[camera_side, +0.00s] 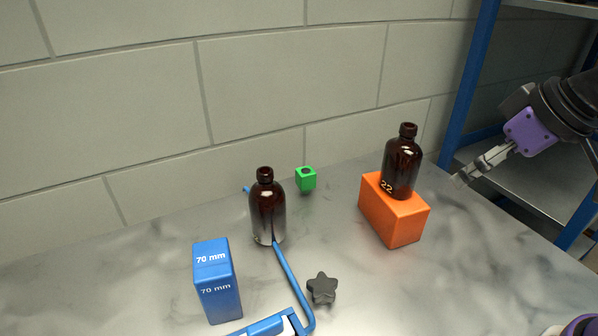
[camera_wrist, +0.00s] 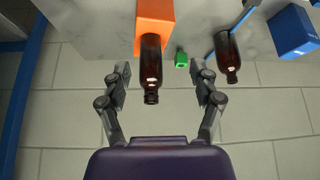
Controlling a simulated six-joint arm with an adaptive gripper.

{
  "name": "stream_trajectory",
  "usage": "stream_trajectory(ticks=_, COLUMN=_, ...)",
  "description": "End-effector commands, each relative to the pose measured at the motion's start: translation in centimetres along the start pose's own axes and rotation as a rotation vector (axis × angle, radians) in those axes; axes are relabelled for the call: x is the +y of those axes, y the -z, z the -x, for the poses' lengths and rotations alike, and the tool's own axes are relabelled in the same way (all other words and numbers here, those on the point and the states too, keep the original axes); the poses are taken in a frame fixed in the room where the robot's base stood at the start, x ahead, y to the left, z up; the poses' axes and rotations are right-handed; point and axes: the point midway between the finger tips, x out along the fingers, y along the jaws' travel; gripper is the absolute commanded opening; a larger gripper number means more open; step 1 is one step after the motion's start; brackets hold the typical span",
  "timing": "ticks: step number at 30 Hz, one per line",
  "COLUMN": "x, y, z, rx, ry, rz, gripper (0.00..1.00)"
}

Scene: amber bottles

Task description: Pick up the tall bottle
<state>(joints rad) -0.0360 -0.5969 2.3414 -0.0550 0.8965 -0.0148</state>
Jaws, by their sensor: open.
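One dark amber bottle (camera_side: 402,165) stands upright on an orange block, with "22" near its base. Another amber bottle (camera_side: 268,212) stands upright on the marble table, left of the block. They look similar in height, and I cannot tell which is the tall one. My gripper (camera_side: 461,178) is open and empty, to the right of the block bottle and apart from it. In the wrist view, the open fingers of my gripper (camera_wrist: 162,75) appear on either side of the block bottle (camera_wrist: 151,68). The table bottle (camera_wrist: 227,57) lies beyond the right finger there.
The orange block (camera_side: 394,219) raises its bottle. A blue "70 mm" box (camera_side: 217,285), a blue rod (camera_side: 291,272), a dark star-shaped piece (camera_side: 321,288) and a small green cube (camera_side: 306,183) are on the table (camera_side: 150,270). A blue-framed shelf (camera_side: 467,95) stands at right.

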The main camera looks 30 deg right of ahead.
Motion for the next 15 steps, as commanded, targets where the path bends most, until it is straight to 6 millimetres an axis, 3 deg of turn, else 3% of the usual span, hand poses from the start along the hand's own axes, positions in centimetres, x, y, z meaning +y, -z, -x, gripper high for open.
stream_trajectory(ticks=6, x=-5.7, y=10.0, z=-2.0, rx=0.018, ry=0.151, rz=0.257, gripper=0.72)
stream_trajectory(ticks=9, x=-8.9, y=13.6, z=-4.0, rx=0.032, ry=0.22, rz=0.375, gripper=0.72)
stream_trajectory(ticks=15, x=-13.9, y=17.2, z=-7.5, rx=0.056, ry=0.317, rz=0.539, gripper=0.72)
